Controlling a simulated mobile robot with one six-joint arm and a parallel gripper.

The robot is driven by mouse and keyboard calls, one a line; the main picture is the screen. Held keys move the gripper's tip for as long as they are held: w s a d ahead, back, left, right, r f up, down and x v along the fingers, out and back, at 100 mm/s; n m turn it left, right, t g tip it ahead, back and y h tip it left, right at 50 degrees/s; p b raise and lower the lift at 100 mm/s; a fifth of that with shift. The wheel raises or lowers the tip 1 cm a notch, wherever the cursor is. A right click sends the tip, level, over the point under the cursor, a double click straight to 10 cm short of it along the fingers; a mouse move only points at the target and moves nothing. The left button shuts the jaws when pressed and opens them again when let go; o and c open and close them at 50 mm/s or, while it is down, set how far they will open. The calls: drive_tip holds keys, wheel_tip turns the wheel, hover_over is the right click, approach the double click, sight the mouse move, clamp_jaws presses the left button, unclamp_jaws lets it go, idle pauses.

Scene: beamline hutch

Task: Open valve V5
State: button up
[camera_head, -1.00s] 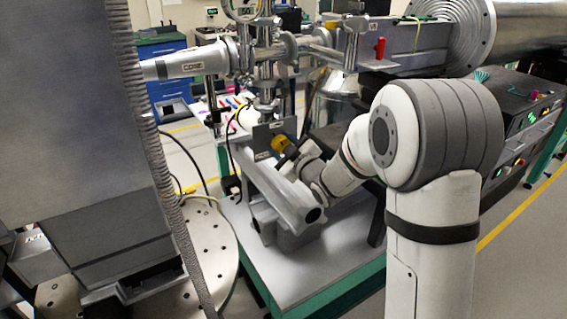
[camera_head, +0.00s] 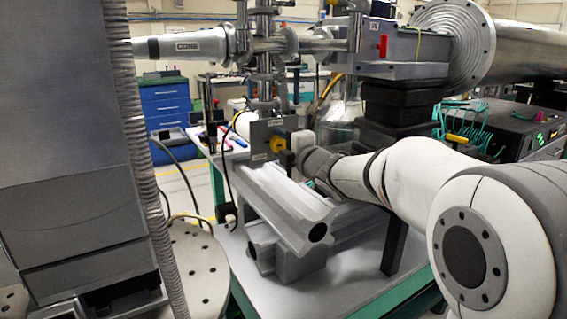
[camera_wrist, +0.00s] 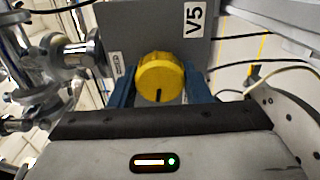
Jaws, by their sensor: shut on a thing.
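Valve V5 is a yellow round knob (camera_wrist: 160,78) with a dark mark near its lower rim, on a grey plate (camera_wrist: 150,32) labelled V5. In the wrist view the blue fingers of my gripper (camera_wrist: 160,90) stand on both sides of the knob, shut on it. In the head view the yellow knob (camera_head: 278,143) shows on the small grey plate (camera_head: 262,130), with my wrist reaching it from the right. The fingertips are hard to make out there.
A grey rail (camera_head: 290,215) lies on the bench below the plate. Metal beam pipes (camera_head: 265,50) rise behind it. A dark cable (camera_head: 222,160) hangs at the left of the plate. A black instrument box (camera_head: 525,130) stands at the right. A ribbed hose (camera_head: 145,150) runs down the left.

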drive_tip(key=n+b, duration=0.4)
drive_tip(key=shift+f+b, duration=0.15)
drive_tip(key=shift+b, duration=0.2)
drive_tip(key=shift+n+b, duration=1.3)
drive_tip(key=shift+n, duration=0.5)
drive_tip(key=o, duration=1)
drive_tip(key=p+v, duration=0.1)
drive_tip(key=v, duration=0.6)
drive_tip(key=shift+s+d, duration=0.3)
